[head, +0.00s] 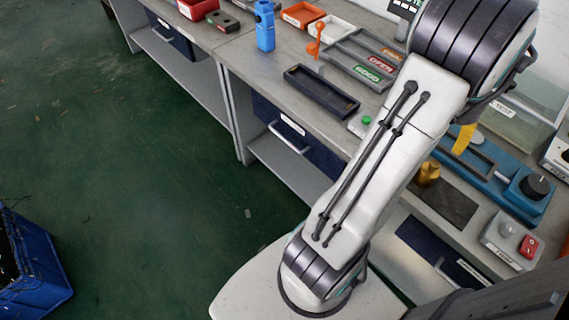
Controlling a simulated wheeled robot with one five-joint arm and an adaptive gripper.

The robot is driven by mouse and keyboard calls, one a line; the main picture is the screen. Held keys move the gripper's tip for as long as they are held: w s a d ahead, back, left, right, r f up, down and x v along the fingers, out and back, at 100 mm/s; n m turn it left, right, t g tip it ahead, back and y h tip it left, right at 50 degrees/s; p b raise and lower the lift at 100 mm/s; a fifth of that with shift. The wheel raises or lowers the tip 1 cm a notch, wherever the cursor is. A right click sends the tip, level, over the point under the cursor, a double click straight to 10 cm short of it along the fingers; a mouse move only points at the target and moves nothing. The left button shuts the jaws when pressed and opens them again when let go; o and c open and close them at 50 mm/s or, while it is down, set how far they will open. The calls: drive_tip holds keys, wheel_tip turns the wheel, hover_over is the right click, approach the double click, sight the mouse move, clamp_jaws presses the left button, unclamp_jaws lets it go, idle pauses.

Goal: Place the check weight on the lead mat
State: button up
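A brass-coloured check weight (428,174) stands upright on the right bench, just right of my arm. A dark flat mat (448,207), which looks like the lead mat, lies in front of it. The weight is at the mat's upper-left part and its base seems to overlap the mat, but I cannot tell whether it stands fully on it. My arm hides the area left of the weight. My gripper is outside the picture, and nothing is seen touching the weight.
A blue fixture (519,198) with a black knob and a yellow part (464,138) lies behind the mat. A box with a red button (529,247) stands right. A dark tray (321,92), blue bottle (265,26) and labelled sorting tray (367,72) occupy the left bench.

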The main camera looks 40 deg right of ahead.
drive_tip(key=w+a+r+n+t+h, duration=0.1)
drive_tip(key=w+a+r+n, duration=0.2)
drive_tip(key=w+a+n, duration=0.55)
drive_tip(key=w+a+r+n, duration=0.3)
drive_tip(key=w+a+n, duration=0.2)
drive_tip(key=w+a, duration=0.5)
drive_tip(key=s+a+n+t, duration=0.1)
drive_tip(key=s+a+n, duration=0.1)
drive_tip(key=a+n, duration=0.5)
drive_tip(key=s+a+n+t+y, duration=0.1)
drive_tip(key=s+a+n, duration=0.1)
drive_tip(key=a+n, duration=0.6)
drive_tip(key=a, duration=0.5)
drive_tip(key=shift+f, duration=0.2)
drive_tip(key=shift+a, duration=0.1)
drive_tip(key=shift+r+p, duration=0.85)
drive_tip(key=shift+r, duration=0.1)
